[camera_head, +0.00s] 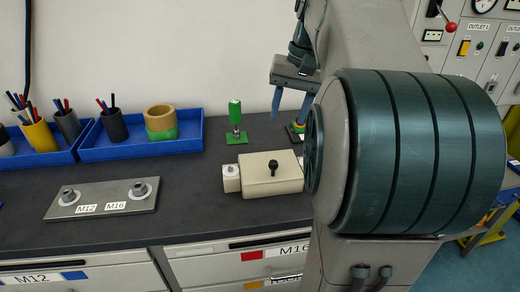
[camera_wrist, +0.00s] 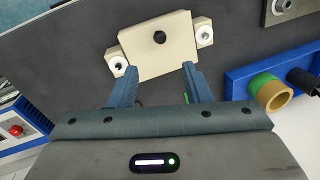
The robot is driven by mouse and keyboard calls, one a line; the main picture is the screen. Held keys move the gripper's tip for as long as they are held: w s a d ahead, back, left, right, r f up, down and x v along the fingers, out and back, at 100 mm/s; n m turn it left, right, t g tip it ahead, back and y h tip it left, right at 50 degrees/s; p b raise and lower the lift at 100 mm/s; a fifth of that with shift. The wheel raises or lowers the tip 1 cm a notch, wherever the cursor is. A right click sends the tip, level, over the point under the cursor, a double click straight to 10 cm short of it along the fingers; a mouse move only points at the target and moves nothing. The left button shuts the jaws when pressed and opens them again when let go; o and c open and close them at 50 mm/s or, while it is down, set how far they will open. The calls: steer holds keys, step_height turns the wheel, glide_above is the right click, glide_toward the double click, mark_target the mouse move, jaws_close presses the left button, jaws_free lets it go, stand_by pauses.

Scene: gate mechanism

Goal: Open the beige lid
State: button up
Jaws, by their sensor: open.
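In the wrist view my gripper (camera_wrist: 159,68) is open and empty. My arm hides the lid's right side in the head view.
A green-handled tool (camera_head: 235,117) stands behind the lid. Blue trays (camera_head: 165,147) with pen cups and rings are at the back left. A metal plate with M12 and M16 bolts (camera_head: 103,198) lies at the left. Worktop between plate and lid is clear.

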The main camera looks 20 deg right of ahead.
mark_target(274, 162)
steer(key=f, duration=0.4)
steer(key=w+a+f, duration=0.1)
steer(key=f, duration=0.4)
steer(key=a+f, duration=0.1)
steer(key=f, duration=0.3)
steer(key=shift+w+a+f, duration=0.15)
steer(key=shift+f, duration=0.05)
steer(key=shift+c, duration=0.3)
jaws_close()
